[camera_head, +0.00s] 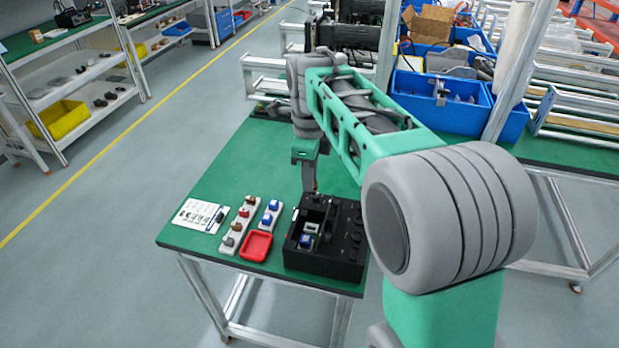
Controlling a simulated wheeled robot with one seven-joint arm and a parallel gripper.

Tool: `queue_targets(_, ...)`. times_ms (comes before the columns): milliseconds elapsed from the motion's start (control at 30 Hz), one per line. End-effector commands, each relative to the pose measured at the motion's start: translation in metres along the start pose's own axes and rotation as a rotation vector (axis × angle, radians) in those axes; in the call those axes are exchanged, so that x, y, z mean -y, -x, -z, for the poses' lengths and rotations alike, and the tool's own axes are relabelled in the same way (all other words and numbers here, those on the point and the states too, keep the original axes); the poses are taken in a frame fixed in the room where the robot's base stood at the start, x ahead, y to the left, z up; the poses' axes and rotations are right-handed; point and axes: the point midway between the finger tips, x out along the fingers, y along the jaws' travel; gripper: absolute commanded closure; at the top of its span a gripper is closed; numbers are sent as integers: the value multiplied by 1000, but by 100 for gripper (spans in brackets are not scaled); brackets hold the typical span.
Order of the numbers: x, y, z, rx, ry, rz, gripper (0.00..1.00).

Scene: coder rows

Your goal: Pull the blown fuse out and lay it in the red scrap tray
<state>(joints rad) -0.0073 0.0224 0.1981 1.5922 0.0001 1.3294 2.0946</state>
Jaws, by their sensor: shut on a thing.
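The black fuse box (322,265) stands at the front right of the green table. A blue fuse (306,241) and a pale fuse (311,227) sit in its open front compartment. My gripper (309,189) points down at the back of this box. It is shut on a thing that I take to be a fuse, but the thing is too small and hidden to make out. I cannot tell whether it is still in its socket. The red scrap tray (256,259) lies left of the box and looks empty.
White racks with coloured fuses, one long (240,225) and one short (268,217), lie behind and left of the tray. A printed card (196,216) with a dark piece on it lies further left. Blue bins (440,105) stand at the back right.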

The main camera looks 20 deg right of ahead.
Motion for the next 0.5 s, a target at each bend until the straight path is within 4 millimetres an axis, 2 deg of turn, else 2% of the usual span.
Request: queue_targets(500,0,32,0,1,0,1,100)
